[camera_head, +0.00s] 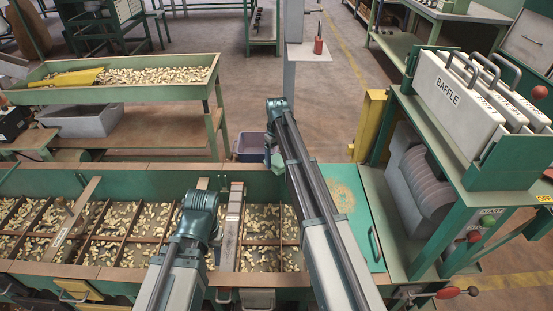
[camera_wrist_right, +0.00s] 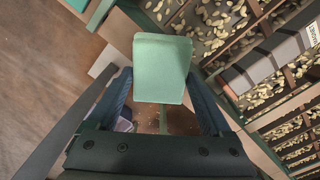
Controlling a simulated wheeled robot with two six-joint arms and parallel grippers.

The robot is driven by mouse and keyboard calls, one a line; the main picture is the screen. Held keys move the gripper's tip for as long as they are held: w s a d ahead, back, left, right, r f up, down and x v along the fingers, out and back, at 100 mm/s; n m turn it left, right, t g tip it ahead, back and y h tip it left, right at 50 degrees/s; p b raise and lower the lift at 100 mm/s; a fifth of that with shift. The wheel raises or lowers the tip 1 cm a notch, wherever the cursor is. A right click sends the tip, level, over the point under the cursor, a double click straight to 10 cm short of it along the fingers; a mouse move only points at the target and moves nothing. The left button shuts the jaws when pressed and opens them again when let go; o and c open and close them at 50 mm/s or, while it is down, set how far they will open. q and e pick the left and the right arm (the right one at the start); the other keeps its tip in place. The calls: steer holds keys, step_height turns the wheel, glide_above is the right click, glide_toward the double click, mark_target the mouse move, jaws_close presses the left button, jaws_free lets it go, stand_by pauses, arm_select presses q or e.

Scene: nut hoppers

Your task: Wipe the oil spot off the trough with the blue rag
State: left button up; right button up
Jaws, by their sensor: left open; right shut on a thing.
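The long green trough (camera_head: 110,173) runs across the foreground, its compartments holding pale nuts. My right gripper (camera_head: 277,155) reaches over its far edge. In the right wrist view, that gripper (camera_wrist_right: 163,95) is shut on a pale green block (camera_wrist_right: 162,65); the block also shows in the head view (camera_head: 278,161). My left gripper (camera_head: 203,200) is open over the middle of the trough, its fingers mostly hidden by the wrist. I cannot make out a blue rag or a clear oil spot; my arms cover part of the trough.
A small purple-blue bin (camera_head: 249,148) stands just behind the trough, beside my right gripper. A green panel (camera_head: 350,205) with scattered tan crumbs lies at the trough's right end. The baffle rack (camera_head: 455,110) stands at right, a raised nut tray (camera_head: 130,92) at back left.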

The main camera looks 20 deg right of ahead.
steer(key=shift+r+p, duration=2.65)
steer(key=shift+r, duration=0.25)
steer(key=shift+r, duration=0.1)
step_height(320, 180, up, 3)
steer(key=p, duration=0.3)
